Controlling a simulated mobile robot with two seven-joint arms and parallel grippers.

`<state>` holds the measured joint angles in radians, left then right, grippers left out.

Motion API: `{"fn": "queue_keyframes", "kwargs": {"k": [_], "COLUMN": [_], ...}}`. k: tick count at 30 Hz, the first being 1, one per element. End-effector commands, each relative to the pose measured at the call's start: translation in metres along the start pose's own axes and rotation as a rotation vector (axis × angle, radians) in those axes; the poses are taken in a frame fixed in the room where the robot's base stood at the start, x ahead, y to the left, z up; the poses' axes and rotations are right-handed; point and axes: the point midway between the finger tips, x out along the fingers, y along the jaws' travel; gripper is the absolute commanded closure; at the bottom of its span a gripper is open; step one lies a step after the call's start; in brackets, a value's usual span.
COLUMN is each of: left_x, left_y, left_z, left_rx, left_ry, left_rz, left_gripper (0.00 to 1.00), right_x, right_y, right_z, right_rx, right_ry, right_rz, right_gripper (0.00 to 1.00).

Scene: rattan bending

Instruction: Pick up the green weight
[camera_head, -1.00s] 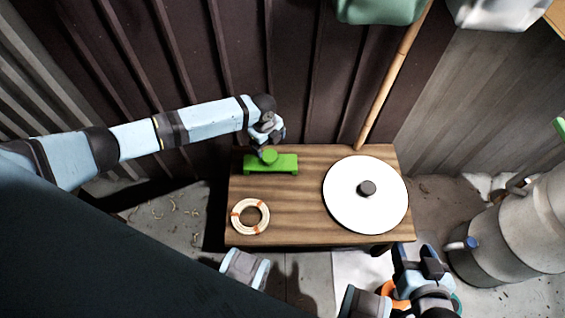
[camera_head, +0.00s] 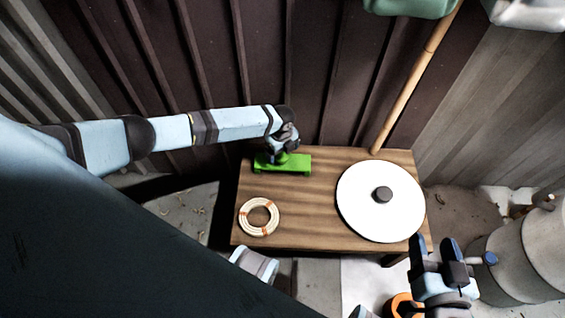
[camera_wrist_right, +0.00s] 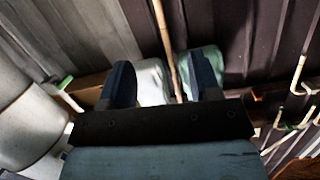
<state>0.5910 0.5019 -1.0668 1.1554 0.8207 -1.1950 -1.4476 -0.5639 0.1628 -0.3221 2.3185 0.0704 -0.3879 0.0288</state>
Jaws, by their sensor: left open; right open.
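The green weight (camera_head: 296,164) is a bright green block on the back left of the wooden table (camera_head: 305,215). My left gripper (camera_head: 281,158) is over its left part, pointing down, and hides some of its top. The left gripper is open; whether its fingers touch the weight I cannot tell. My right gripper (camera_head: 433,245) is open and empty in front of the table's right front corner. In the right wrist view its two dark fingers (camera_wrist_right: 162,85) stand apart with nothing between them.
A rattan coil (camera_head: 259,217) lies at the table's front left. A white disc (camera_head: 362,213) with a dark knob covers the table's right side. A bamboo pole (camera_head: 408,85) leans behind the table. A grey metal vessel (camera_head: 520,255) stands at the right.

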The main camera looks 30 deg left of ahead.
Motion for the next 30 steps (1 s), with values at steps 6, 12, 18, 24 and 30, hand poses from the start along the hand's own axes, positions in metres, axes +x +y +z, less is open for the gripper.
{"fn": "queue_keyframes", "kwargs": {"k": [6, 12, 18, 24, 30], "left_x": [0.034, 0.037, 0.037, 0.037, 0.036], "left_y": [-0.002, -0.002, -0.002, -0.002, -0.003], "left_z": [-0.002, -0.001, -0.002, -0.002, -0.001], "left_rx": [-0.001, -0.001, -0.001, -0.001, -0.001], "left_ry": [0.000, 0.001, 0.001, 0.001, 0.000], "left_rz": [0.001, -0.001, 0.000, 0.000, -0.002], "left_gripper": [0.10, 0.10, 0.31, 0.77, 0.93], "right_x": [0.004, 0.004, 0.004, 0.004, 0.004], "right_y": [-0.012, -0.014, -0.014, -0.014, -0.014], "right_z": [-0.024, -0.030, -0.030, -0.030, -0.030], "right_rx": [0.014, 0.018, 0.017, 0.017, 0.018], "right_ry": [0.132, 0.154, 0.153, 0.153, 0.152], "right_rz": [-0.045, -0.053, -0.053, -0.052, -0.052], "right_gripper": [0.43, 0.43, 0.43, 0.43, 0.43]}}
